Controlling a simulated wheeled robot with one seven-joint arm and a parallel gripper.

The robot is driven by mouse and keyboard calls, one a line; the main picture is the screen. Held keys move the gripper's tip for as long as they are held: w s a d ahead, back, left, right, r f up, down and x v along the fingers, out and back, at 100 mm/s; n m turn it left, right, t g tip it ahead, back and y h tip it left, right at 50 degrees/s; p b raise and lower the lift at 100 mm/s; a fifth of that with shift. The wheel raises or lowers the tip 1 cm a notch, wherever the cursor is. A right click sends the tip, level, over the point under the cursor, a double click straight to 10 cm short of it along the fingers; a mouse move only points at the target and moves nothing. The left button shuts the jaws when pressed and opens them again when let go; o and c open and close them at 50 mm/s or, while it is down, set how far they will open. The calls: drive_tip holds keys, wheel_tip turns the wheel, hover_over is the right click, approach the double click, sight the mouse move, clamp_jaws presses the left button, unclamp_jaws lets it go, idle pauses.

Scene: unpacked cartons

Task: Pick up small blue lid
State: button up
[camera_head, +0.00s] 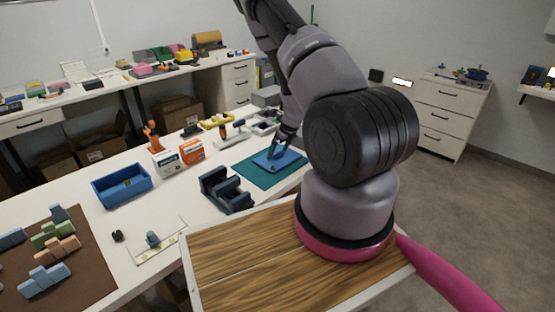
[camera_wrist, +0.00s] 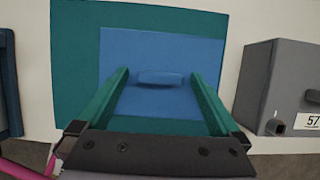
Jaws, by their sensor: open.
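The small blue lid (camera_head: 290,159) lies flat on a teal mat (camera_head: 257,176) on the white table in the head view. In the wrist view the lid (camera_wrist: 205,55) is a blue square with a raised handle (camera_wrist: 160,77) in its middle. My gripper (camera_wrist: 160,75) is open, with its green fingers on either side of the handle and over the lid. In the head view my gripper (camera_head: 277,153) points down at the lid. I cannot tell whether the fingertips touch the lid.
A dark blue holder (camera_head: 226,192) stands left of the mat (camera_wrist: 75,60), and a grey box (camera_wrist: 275,85) stands to its right in the wrist view. A blue bin (camera_head: 122,186) and small boxes (camera_head: 192,151) stand farther left. A drawer cabinet (camera_head: 448,115) is at the back right.

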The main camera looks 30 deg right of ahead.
sight(279, 152)
drive_tip(key=c, duration=1.5)
wheel_tip(279, 152, up, 10)
